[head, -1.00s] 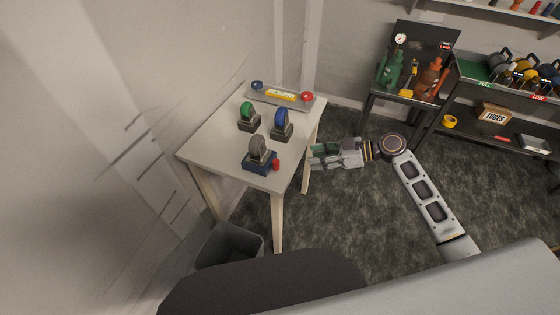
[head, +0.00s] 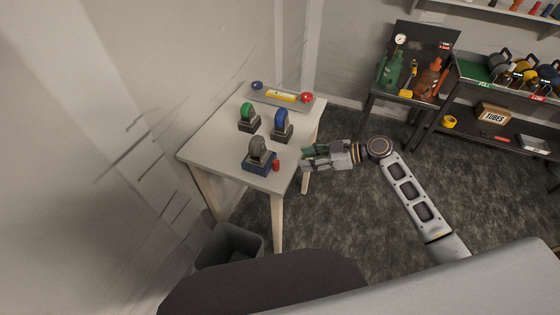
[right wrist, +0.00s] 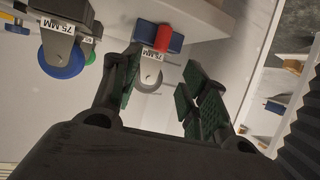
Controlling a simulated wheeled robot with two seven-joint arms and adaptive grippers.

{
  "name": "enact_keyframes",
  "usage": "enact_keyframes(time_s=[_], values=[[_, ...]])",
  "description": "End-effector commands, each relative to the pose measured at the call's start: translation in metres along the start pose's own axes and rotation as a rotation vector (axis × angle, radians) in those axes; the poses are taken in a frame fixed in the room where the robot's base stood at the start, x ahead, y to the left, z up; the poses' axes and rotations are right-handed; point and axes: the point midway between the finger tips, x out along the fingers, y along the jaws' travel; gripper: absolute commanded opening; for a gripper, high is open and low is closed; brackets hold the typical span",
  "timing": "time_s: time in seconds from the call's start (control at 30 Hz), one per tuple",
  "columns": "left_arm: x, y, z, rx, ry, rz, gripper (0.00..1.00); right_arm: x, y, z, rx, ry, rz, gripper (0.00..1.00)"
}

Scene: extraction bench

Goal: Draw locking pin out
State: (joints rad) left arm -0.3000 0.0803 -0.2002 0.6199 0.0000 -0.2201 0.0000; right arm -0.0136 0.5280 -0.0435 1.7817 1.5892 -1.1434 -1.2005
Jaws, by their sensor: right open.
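A grey caster wheel (head: 257,149) stands in a blue base (head: 254,165) at the near corner of the white table. A red pin (head: 276,165) sticks out of the base's right side. In the right wrist view the red pin (right wrist: 162,38) and blue base (right wrist: 144,31) appear at the top, with the grey wheel (right wrist: 149,75) beyond the fingers. My right gripper (head: 304,158) is open and empty, just right of the pin and apart from it. Its fingers (right wrist: 162,80) spread in the right wrist view. My left gripper is not in view.
A green-wheeled caster (head: 248,117) and a blue-wheeled caster (head: 281,124) stand behind on the table (head: 212,145). A tray (head: 264,100) with a yellow-labelled item lies at the back. A bin (head: 230,246) stands below. Dark shelves (head: 470,130) stand at right.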

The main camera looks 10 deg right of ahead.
Motion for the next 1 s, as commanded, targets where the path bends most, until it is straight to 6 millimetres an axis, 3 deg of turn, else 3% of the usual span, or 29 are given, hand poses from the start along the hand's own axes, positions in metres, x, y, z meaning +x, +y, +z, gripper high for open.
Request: enact_keyframes(time_s=[0.6,1.0], values=[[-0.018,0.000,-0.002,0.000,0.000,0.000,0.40,0.081,0.000,-0.002,0.001,0.001,-0.001,0.44],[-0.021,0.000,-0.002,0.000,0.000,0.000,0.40,0.106,0.000,0.000,0.001,0.000,0.000,0.44]])
